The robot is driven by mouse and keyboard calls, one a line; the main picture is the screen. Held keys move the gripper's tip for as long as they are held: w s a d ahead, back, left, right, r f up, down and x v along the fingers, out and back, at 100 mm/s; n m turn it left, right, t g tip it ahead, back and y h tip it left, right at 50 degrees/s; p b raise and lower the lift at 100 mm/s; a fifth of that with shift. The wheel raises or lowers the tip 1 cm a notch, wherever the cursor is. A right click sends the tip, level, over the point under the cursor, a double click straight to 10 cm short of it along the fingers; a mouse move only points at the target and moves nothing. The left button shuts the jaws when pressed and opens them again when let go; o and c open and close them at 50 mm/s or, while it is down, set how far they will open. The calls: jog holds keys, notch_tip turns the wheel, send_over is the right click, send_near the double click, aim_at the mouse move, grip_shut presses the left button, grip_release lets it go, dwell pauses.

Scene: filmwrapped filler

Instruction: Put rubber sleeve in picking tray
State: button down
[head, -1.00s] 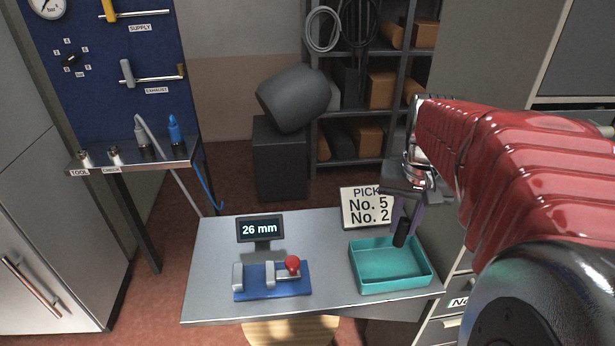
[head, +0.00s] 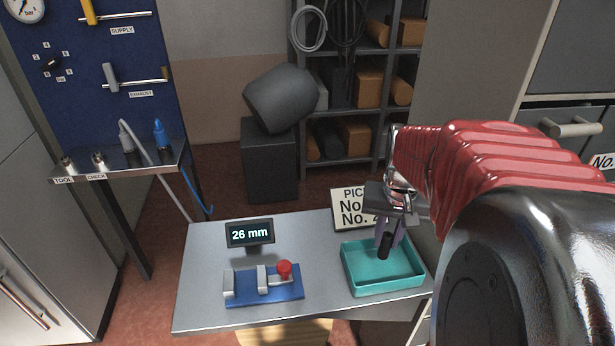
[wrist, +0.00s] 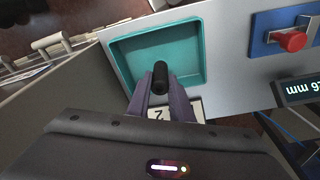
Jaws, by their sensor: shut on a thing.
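The rubber sleeve (head: 385,246) is a short black cylinder held between the fingertips of my gripper (head: 388,232). The sleeve hangs tilted over the teal picking tray (head: 388,288), near its back part in the head view. In the wrist view, the sleeve (wrist: 160,76) points from the fingers (wrist: 161,95) toward the inside of the tray (wrist: 198,48). My gripper is shut on the sleeve. The tray looks otherwise empty. I cannot tell the exact gap between the sleeve and the tray floor.
A sign (head: 347,197) stands behind the tray, partly hidden by my gripper. A blue measuring fixture (head: 262,288) with a red knob and a "26 mm" display (head: 250,233) stand left of the tray. The grey table (head: 200,310) has bare space around them.

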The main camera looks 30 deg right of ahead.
aim_at(384, 250)
jog(key=shift+f, duration=0.35)
jog(key=shift+f, duration=1.85)
jog(key=c, duration=1.6)
grip_release()
jog(key=shift+f, duration=0.1)
jog(key=r, duration=0.4)
jog(key=s+r, duration=0.1)
jog(key=r, duration=0.3)
jog(key=a+r, duration=0.1)
jog(key=r, duration=0.3)
jog(key=shift+s, duration=0.2)
